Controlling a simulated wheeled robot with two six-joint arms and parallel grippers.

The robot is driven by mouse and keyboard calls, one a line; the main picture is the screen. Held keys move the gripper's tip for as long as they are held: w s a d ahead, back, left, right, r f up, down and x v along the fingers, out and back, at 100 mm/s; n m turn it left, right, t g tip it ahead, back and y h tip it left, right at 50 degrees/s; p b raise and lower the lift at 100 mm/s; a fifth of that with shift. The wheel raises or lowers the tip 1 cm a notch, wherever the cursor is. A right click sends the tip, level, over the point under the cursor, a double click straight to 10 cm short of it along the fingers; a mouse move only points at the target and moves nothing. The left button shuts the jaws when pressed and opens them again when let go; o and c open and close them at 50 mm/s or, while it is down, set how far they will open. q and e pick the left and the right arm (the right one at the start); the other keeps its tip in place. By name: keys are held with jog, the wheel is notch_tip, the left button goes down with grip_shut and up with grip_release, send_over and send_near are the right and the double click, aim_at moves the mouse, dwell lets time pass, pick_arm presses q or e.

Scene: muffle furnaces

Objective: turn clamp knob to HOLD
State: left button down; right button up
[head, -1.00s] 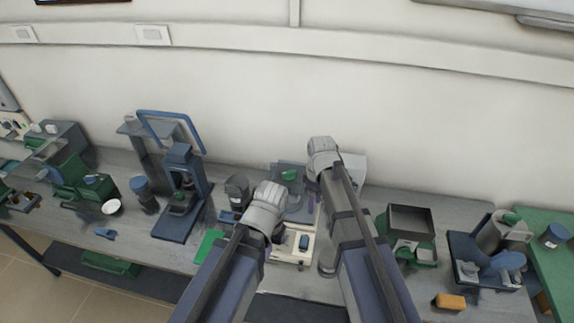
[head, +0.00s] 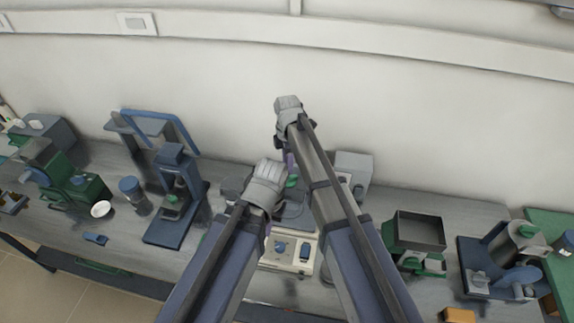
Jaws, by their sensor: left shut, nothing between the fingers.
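A cream panel (head: 271,263) sits low in the middle of the bench, partly covered by my arms. It carries a round blue knob (head: 281,247) and a blue switch (head: 305,251). I cannot tell whether this knob is the clamp knob, and no HOLD mark is readable. My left gripper (head: 265,184) is shut and empty, up and to the left of the blue knob in the picture. My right gripper (head: 288,108) shows higher up, against the wall. Its fingers are not clear and I cannot see whether it holds anything.
A blue-framed stand (head: 172,200) is left of my arms, with a white dish (head: 101,209) farther left. A grey-topped green box (head: 419,231) and a blue device (head: 481,270) stand right. A light grey box (head: 354,168) is behind my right arm.

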aim_at(289, 180)
jog(key=shift+w+a, duration=0.1)
jog(key=shift+w, duration=0.55)
jog(key=shift+s, duration=0.15)
jog(key=shift+s+f, duration=0.1)
jog(key=shift+f, duration=0.05)
notch_tip(289, 180, down, 8)
jog(key=b, duration=0.8)
jog(key=shift+r, duration=0.25)
pick_arm(q)
notch_tip(289, 180, down, 8)
jog(key=shift+w, duration=0.45)
jog(key=shift+r, duration=0.1)
pick_arm(e)
grip_shut()
